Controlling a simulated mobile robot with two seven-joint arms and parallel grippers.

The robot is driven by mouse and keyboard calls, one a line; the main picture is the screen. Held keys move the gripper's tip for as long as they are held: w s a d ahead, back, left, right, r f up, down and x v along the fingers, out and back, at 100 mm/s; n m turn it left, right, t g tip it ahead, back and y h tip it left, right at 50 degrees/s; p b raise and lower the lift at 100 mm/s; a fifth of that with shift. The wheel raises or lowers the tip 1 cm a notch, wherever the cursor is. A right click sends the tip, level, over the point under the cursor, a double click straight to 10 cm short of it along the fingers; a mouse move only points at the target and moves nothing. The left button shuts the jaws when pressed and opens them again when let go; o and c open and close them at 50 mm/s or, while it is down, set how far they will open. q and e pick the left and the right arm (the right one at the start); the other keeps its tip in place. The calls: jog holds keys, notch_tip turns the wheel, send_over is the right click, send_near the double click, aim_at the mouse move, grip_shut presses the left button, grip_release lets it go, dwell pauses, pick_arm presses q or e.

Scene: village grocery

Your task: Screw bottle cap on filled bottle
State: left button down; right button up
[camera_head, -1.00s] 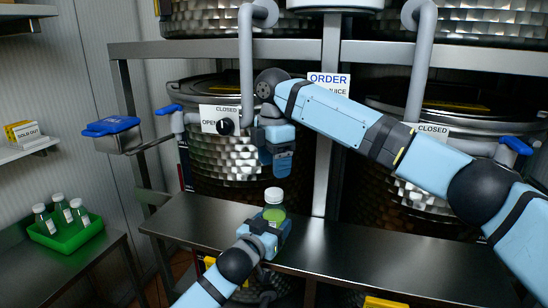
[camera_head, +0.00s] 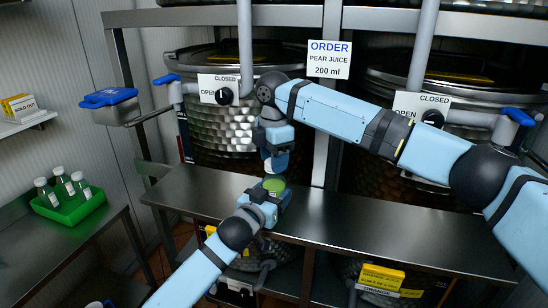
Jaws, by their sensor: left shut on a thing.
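The bottle (camera_head: 273,184) holds green juice and stands upright in my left gripper (camera_head: 270,202), which is shut on it in front of the steel shelf. The white bottle cap (camera_head: 268,165) is at the bottle's top, mostly hidden by the fingers of my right gripper (camera_head: 277,161). My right gripper points down over the bottle, its fingers at the cap; whether they are shut on it cannot be told.
A steel shelf (camera_head: 400,230) runs behind the bottle, with a hammered metal vat (camera_head: 225,130) above it. An order sign (camera_head: 329,60) reads pear juice, 200 ml. A green tray (camera_head: 70,208) with several capped bottles stands at left.

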pick_arm(q)
jog(key=shift+f, duration=0.1)
pick_arm(e)
jog(key=shift+c, duration=1.3)
jog(key=m, duration=1.1)
jog(key=shift+m, duration=0.3)
jog(key=o, duration=1)
jog(key=shift+r, duration=0.1)
jog(key=shift+r, duration=2.15)
jog(key=shift+c, duration=0.2)
